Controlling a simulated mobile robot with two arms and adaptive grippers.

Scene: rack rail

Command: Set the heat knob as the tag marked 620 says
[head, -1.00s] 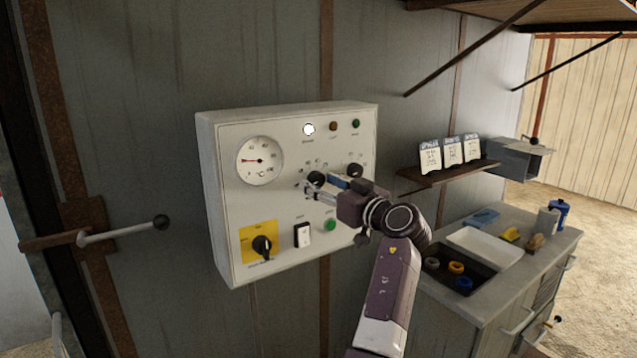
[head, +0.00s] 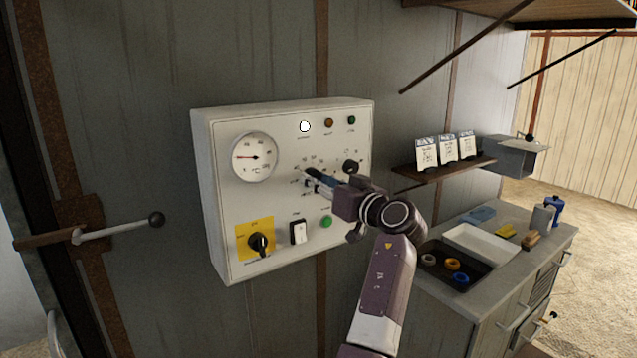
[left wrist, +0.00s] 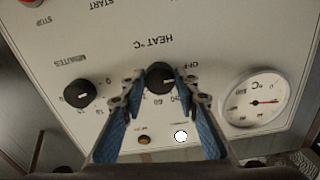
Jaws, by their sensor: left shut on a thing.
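The white control panel (head: 280,200) hangs on the wall. My left gripper (left wrist: 160,80) is shut on the dark heat knob (left wrist: 159,76), one finger on each side, below the "HEAT °C" lettering in the left wrist view. The knob's pointer is too unclear to read. In the head view my left gripper (head: 311,179) reaches the panel from the right, and its fingers hide most of the knob. Several white tags stand on the shelf, among them the left tag (head: 427,153) and the right tag (head: 467,147); their numbers are too small to read. My right gripper is not seen.
The minutes knob (left wrist: 80,94) is close beside my gripper. The panel also bears a dial gauge (head: 254,157), a black switch on yellow (head: 258,243), a white rocker (head: 298,232) and a green button (head: 326,221). A lever (head: 120,227) sticks out at left; a cabinet stands at right.

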